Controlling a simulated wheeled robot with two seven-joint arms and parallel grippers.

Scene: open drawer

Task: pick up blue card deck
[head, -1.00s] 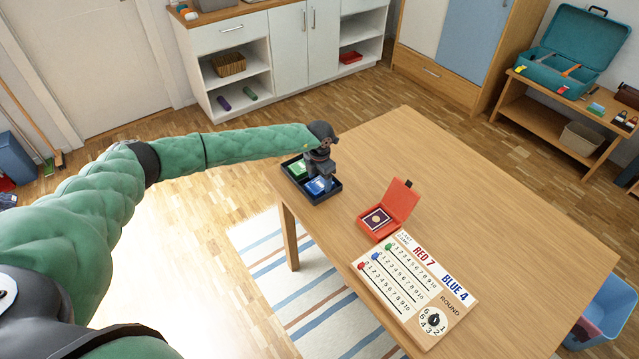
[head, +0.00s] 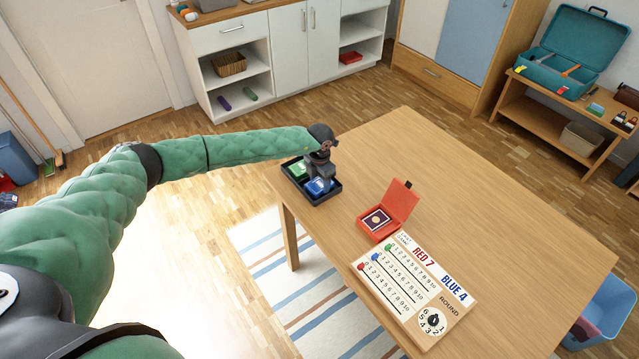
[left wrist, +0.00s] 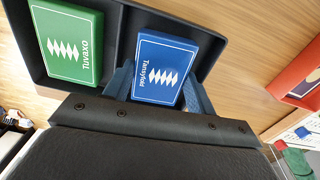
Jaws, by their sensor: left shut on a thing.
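The blue card deck (head: 319,187) is at the black tray (head: 328,198) on the near left corner of the table. In the left wrist view the blue deck (left wrist: 163,69) shows its label face, with my left gripper's fingers (left wrist: 160,90) on its two sides. My left gripper (head: 322,172) is shut on the blue deck; whether the deck is clear of the tray floor I cannot tell. A green card deck (head: 298,169) lies in the tray's other compartment, and also shows in the left wrist view (left wrist: 66,42). My right gripper is not in view.
An open red box (head: 377,219) with a dark card stands right of the tray. A wooden scoreboard (head: 418,287) lies at the table's front. The far and right parts of the wooden table (head: 480,200) are clear.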

